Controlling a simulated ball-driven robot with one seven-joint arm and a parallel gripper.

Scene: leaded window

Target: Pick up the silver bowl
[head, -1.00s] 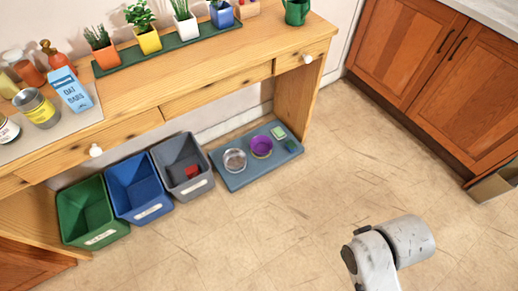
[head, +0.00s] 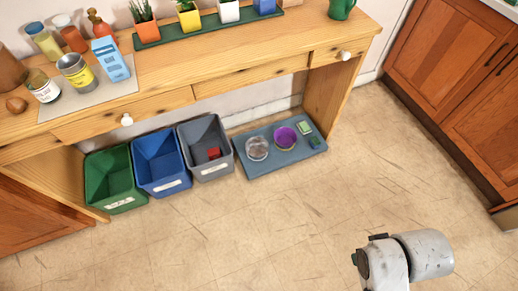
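The silver bowl (head: 257,148) sits on a blue-grey mat (head: 262,172) on the floor, under the right end of the wooden table. A purple bowl (head: 284,138) is just to its right on the same mat. My arm shows at the bottom right of the head view, over bare floor and well apart from the mat. My gripper is outside the picture.
Green (head: 114,179), blue (head: 161,162) and grey bins (head: 205,147) stand in a row left of the mat. The wooden table (head: 226,63) overhangs the mat's back. A green block lies at the mat's right. Open floor (head: 250,235) lies in front.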

